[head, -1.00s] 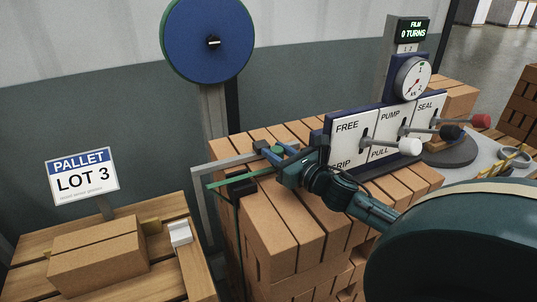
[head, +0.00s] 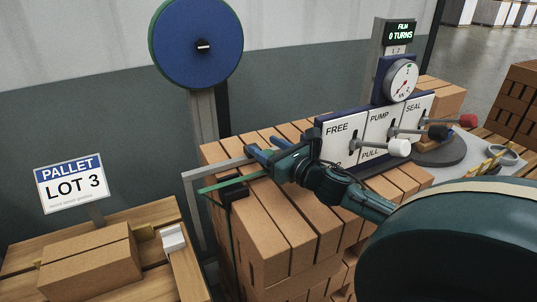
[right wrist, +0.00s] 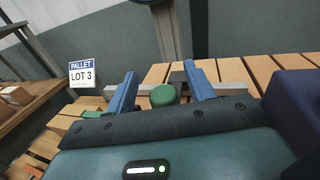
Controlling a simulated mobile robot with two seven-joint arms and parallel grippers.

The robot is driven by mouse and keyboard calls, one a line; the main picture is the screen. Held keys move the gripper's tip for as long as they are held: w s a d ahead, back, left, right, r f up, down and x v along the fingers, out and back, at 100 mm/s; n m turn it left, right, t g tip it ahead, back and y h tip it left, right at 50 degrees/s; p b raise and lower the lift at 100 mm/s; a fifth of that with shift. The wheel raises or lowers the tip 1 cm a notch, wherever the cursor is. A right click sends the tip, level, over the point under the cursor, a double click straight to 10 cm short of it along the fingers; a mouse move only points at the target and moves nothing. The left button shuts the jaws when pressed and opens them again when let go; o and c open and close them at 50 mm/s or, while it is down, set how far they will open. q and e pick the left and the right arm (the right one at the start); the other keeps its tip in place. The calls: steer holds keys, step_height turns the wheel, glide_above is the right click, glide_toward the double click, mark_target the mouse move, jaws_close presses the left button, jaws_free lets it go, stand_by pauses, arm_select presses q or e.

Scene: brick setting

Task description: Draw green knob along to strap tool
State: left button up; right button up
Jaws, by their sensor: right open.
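The green knob (right wrist: 163,95) is a round green piece, seen in the right wrist view between the two blue fingers of my right gripper (right wrist: 160,72). A gap shows on each side of it. In the head view my right gripper (head: 256,150) is open, low over the brick stack, and the knob is hidden there. A green strap (head: 232,184) runs across the stack's left end beside a grey bar (head: 225,168). The panel (head: 374,135) marked FREE, PUMP, PULL and SEAL stands to the right. Which part is the strap tool is not clear. My left gripper is not in view.
The brick stack (head: 288,222) lies under my right gripper. White (head: 398,148), black (head: 438,132) and red (head: 467,120) lever knobs stick out from the panel. A blue reel (head: 197,45) stands behind. A pallet sign (head: 71,184) and carton (head: 90,257) are at left.

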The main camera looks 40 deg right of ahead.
step_height(320, 180, up, 6)
steer(key=shift+r+p, duration=0.25)
steer(key=shift+p, duration=0.05)
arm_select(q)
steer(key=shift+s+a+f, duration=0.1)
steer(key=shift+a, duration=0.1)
arm_select(e)
steer(key=shift+r, duration=0.65)
